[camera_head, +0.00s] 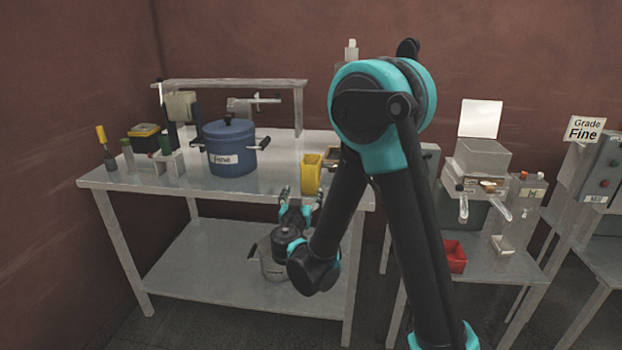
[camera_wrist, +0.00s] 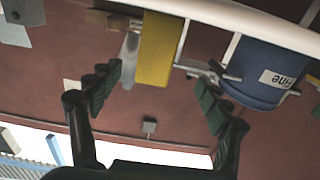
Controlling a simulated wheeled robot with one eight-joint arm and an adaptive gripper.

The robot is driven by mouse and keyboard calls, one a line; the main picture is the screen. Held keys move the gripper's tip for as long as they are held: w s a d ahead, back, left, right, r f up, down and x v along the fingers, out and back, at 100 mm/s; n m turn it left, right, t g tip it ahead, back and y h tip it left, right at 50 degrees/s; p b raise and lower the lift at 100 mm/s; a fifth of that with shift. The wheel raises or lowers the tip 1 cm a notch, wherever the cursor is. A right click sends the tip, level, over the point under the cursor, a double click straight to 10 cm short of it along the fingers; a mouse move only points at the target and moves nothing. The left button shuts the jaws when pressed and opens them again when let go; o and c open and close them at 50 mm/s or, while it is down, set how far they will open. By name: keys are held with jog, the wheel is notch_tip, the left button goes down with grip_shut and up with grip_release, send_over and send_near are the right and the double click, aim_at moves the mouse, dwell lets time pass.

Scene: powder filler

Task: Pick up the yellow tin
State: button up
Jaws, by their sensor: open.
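The yellow tin (camera_head: 312,174) stands upright near the front right edge of the metal table, right of the blue pot. My gripper (camera_head: 302,193) is open in front of the table edge, close to the tin and apart from it. In the wrist view the picture is upside down; the yellow tin (camera_wrist: 159,48) shows beyond the fingers, between their directions and nearer the left one. The two fingertips of my gripper (camera_wrist: 158,88) are spread wide with nothing between them. The tin's lower part is partly cut off at the top there.
The blue pot (camera_head: 229,148) labelled "Fine" stands on the metal table (camera_head: 270,185) left of the tin; it also shows in the wrist view (camera_wrist: 262,75). A grey pot (camera_head: 272,262) sits on the lower shelf. A red bin (camera_head: 455,257) is on the right. The tabletop between pot and tin is clear.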

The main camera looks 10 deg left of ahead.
aim_at(308, 180)
jog(key=w, duration=0.8)
jog(key=shift+w+d, duration=0.2)
jog(key=shift+w, duration=0.05)
jog(key=shift+w+d+r, duration=0.1)
jog(key=shift+w, duration=0.8)
jog(key=shift+w+d+r, duration=0.15)
jog(key=shift+w, duration=0.8)
jog(key=shift+w+d+r, duration=0.1)
jog(key=shift+w, duration=0.8)
jog(key=shift+c, duration=0.4)
jog(key=c, duration=1.4)
jog(key=shift+r, duration=0.15)
